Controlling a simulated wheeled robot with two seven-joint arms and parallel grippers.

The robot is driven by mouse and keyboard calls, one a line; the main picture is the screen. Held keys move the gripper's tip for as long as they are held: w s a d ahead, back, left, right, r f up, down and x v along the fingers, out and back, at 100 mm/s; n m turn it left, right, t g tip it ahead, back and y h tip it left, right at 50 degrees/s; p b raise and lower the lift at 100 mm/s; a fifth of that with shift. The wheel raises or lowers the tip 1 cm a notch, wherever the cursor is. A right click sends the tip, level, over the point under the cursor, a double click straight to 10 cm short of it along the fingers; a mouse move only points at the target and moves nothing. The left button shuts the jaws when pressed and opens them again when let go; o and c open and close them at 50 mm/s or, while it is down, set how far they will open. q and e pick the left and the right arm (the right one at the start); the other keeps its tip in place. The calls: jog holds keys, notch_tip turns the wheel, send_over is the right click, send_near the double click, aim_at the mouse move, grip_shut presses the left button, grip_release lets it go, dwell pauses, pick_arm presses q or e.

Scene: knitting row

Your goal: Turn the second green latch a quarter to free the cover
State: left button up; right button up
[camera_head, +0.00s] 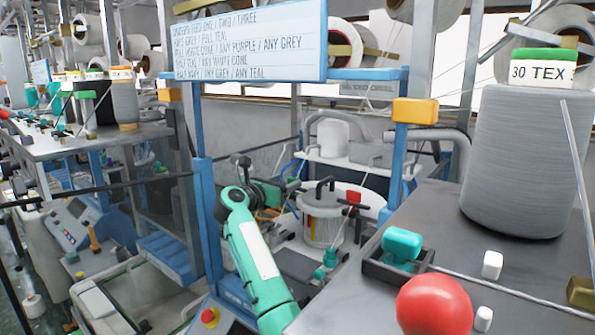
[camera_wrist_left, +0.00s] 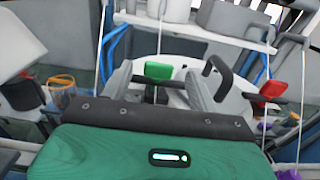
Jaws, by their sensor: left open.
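A green latch (camera_wrist_left: 158,70) on a dark stem stands between the fingers of my left gripper (camera_wrist_left: 160,84) in the left wrist view. The fingers are open, one on each side of it, and I cannot tell whether either touches it. A red latch (camera_wrist_left: 271,90) stands to the right, and shows in the head view (camera_head: 353,197) too. My left arm hides part of this area in the head view. My right gripper is out of view.
On the grey table at right are a large grey yarn cone (camera_head: 523,160), a teal knob (camera_head: 402,243) and a red ball (camera_head: 435,305). An orange mesh cup (camera_wrist_left: 62,90) is left of the gripper.

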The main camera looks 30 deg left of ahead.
aim_at(292, 178)
pick_arm(q)
jog(key=w+p, duration=0.1)
jog(key=w, duration=0.1)
jog(key=w+p, duration=0.1)
jog(key=w, duration=0.2)
jog(key=shift+w+d+r, duration=0.1)
jog(key=shift+d+r, duration=0.05)
jog(key=shift+w+d, duration=0.1)
jog(key=shift+w, duration=0.55)
jog(key=c, duration=1)
